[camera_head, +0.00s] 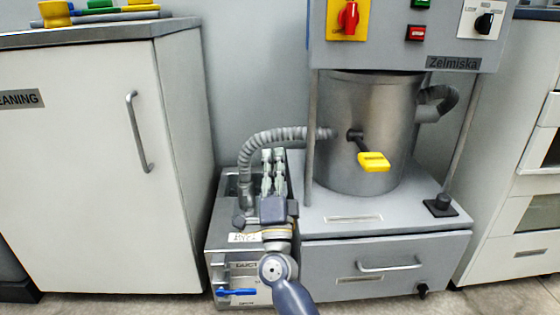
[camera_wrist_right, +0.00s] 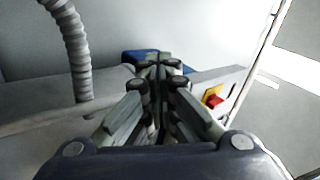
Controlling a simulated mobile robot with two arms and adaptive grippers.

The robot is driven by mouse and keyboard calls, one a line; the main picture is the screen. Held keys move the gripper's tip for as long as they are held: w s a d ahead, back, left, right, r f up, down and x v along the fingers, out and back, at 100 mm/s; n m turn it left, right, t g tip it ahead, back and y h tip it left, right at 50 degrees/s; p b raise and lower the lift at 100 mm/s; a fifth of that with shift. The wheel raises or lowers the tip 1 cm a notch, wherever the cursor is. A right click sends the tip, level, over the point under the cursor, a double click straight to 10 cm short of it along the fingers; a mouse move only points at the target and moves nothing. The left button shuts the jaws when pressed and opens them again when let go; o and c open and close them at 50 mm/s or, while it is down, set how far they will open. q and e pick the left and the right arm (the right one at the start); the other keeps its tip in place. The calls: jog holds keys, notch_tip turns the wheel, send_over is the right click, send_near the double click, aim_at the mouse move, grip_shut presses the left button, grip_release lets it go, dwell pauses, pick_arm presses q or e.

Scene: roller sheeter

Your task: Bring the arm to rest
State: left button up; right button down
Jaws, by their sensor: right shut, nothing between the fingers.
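My right gripper (camera_head: 273,165) is in front of the machine's left side, at the end of my arm that comes in from the bottom of the head view. Its fingers point up and away, over the low grey box with the hose. In the right wrist view the fingers (camera_wrist_right: 158,72) are together with nothing between them. My left gripper does not show in either view.
The Zelmiska machine has a metal drum (camera_head: 365,120) with a yellow-handled lever (camera_head: 374,161). A ribbed hose (camera_head: 262,140) runs beside my gripper and also shows in the wrist view (camera_wrist_right: 75,50). A white cabinet (camera_head: 80,170) stands left, drawers (camera_head: 525,215) right.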

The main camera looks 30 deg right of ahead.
jog(key=shift+s+r, duration=0.15)
jog(key=shift+r, duration=0.25)
jog(key=shift+r, duration=0.1)
